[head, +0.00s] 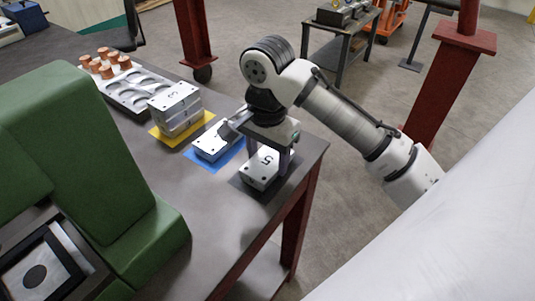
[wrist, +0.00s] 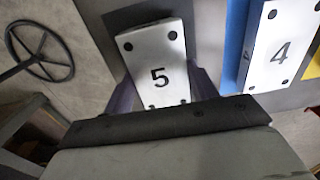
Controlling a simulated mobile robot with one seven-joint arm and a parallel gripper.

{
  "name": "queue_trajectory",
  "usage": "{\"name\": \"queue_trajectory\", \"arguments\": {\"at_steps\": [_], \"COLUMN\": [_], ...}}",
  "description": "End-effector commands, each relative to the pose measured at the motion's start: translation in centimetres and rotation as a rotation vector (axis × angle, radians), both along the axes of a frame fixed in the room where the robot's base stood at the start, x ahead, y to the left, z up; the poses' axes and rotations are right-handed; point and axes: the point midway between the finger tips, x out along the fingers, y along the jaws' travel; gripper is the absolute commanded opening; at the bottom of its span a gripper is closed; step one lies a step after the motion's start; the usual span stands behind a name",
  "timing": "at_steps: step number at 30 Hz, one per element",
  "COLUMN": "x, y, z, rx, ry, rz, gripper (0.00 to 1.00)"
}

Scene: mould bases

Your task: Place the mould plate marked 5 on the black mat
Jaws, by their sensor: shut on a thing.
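The mould plate marked 5 (head: 259,173) is a pale metal block at the right end of the table, over the black mat (head: 246,189). It also shows in the wrist view (wrist: 158,62), with its number facing up. My gripper (head: 270,158) is shut on this plate, with a finger on each side of it; the fingers also show in the wrist view (wrist: 160,90). The plate looks level and lies within the mat's area. I cannot tell whether it touches the mat or is slightly above it.
The plate marked 4 (wrist: 283,45) lies on a blue mat (head: 232,164) just left of the black mat. Farther left, stacked plates (head: 176,108) stand on a yellow mat (head: 193,134). A green machine (head: 90,160) fills the near left. The table's right edge is close to the black mat.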

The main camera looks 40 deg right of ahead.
Motion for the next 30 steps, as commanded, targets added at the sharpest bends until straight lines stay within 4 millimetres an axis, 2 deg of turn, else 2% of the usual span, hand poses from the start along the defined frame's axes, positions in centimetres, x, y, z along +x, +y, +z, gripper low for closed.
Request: {"name": "queue_trajectory", "arguments": {"at_steps": [4, 5, 9, 17, 21, 23, 30], "x": [0.0, 0.0, 0.0, 0.0, 0.0, 0.1, 0.0], "y": [0.0, 0.0, 0.0, 0.0, 0.0, 0.0, -0.1], "z": [-0.3, -0.3, -0.3, -0.2, 0.5, 1.3, 6.3], "rx": [0.0, 0.0, 0.0, 0.0, -0.003, -0.003, -0.005], "ry": [-0.001, 0.0, 0.0, 0.0, -0.001, -0.001, -0.001], "rz": [0.0, 0.0, 0.0, 0.0, -0.001, -0.001, -0.003], "gripper": [0.17, 0.6, 0.79, 0.8, 0.8, 0.8, 0.8]}}
